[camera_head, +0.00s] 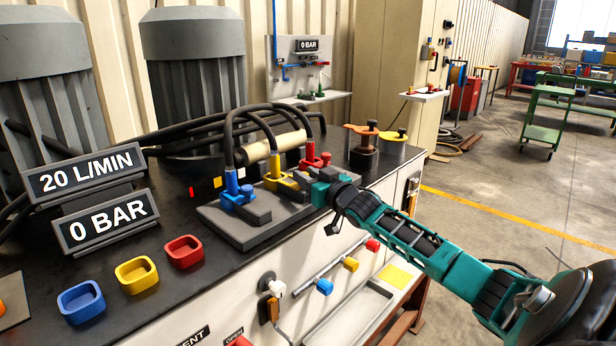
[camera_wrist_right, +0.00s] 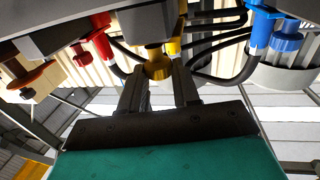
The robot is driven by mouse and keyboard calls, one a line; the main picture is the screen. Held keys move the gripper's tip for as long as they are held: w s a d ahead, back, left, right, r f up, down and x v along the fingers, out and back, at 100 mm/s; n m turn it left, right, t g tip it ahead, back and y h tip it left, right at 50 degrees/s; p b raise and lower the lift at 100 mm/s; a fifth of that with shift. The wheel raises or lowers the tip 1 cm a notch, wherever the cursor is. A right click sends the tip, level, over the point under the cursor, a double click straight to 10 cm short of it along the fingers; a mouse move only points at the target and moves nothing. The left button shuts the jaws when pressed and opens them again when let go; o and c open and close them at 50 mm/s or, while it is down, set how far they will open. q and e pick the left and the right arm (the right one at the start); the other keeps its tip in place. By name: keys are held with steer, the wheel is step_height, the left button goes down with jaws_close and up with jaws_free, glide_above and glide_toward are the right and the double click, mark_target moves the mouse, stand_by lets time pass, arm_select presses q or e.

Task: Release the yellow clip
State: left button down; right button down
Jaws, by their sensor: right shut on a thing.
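The yellow clip (camera_head: 278,177) sits on a grey block (camera_head: 240,232) on the bench, between a blue clip (camera_head: 237,192) and a red clip (camera_head: 316,158). A black hose arches up behind it. My right gripper (camera_head: 303,183) reaches in from the right at the yellow clip. In the right wrist view, the fingers of my right gripper (camera_wrist_right: 157,85) are closed around the round yellow end of the clip (camera_wrist_right: 157,67). The fingers hide part of the grip. My left gripper is not in view.
Blue (camera_head: 81,303), yellow (camera_head: 137,275) and red (camera_head: 184,252) trays stand on the bench's front left. Signs read "20 L/MIN" (camera_head: 88,172) and "0 BAR" (camera_head: 107,221). Orange and yellow knobs (camera_head: 393,136) stand beyond the red clip. Coloured handles (camera_head: 324,287) stick out of the bench front.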

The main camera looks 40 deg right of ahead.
steer(key=shift+f, duration=0.2)
steer(key=c, duration=0.8)
jaws_free()
steer(key=shift+s+r, duration=0.15)
steer(key=shift+s, duration=0.1)
steer(key=s+a+p, duration=0.1)
steer(key=s, duration=1.1)
steer(key=shift+s+a, duration=0.2)
steer(key=shift+s, duration=0.15)
